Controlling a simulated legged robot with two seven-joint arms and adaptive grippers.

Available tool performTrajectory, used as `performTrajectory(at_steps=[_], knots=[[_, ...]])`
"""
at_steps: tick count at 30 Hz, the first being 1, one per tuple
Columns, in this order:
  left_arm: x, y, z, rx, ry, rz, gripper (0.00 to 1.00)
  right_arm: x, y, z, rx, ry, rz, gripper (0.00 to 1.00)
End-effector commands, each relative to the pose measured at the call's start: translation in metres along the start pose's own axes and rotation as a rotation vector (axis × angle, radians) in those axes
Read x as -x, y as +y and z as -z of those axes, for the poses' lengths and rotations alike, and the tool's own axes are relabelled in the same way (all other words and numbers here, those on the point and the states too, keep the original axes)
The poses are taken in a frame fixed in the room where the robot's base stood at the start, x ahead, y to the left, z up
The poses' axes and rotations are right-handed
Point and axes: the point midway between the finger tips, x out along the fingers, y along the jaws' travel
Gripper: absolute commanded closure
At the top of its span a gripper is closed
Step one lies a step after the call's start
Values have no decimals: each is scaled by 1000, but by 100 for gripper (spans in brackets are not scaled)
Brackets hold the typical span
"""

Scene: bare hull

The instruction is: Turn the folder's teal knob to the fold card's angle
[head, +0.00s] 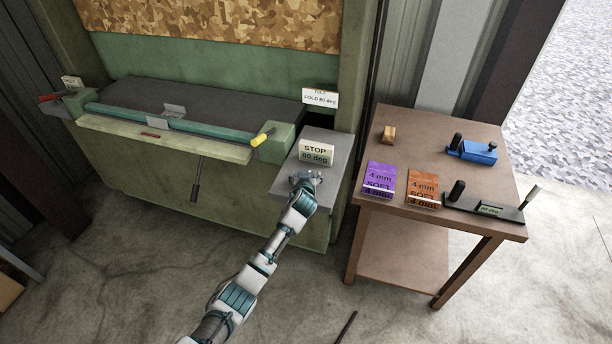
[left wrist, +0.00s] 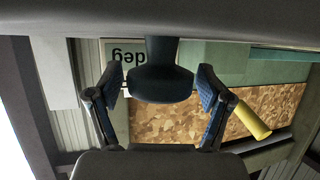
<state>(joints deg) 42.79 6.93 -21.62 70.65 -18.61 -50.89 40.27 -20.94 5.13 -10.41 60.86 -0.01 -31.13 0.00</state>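The folder (head: 150,150) is a green machine with a teal bar across its front. The fold card (head: 320,97) stands at its right end and seems to read "FOLD 80 deg". Below it a "STOP" display (head: 316,154) shows a degree value whose first digit is hard to read. My left gripper (head: 306,179) is just in front of this display. In the left wrist view, my left gripper (left wrist: 157,88) is open, its fingers on either side of a dark rounded knob (left wrist: 160,85), with gaps both sides. My right gripper is not in view.
A yellow-ended handle (head: 262,137) is left of the display; it also shows in the wrist view (left wrist: 252,120). A brown table (head: 400,135) at right holds purple (head: 380,180) and orange (head: 423,187) blocks, a blue tool (head: 473,152) and a black gauge bar (head: 485,208).

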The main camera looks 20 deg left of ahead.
Motion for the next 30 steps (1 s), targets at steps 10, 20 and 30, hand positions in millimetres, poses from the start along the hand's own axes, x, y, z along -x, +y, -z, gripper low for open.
performTrajectory(at_steps=[10, 20, 30], knots=[[2, 0, 3, 1, 6, -1, 14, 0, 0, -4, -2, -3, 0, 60], [49, 1, 2, 1, 6, -4, 14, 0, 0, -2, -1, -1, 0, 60], [109, 1, 1, 1, 4, -2, 14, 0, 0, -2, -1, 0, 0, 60]])
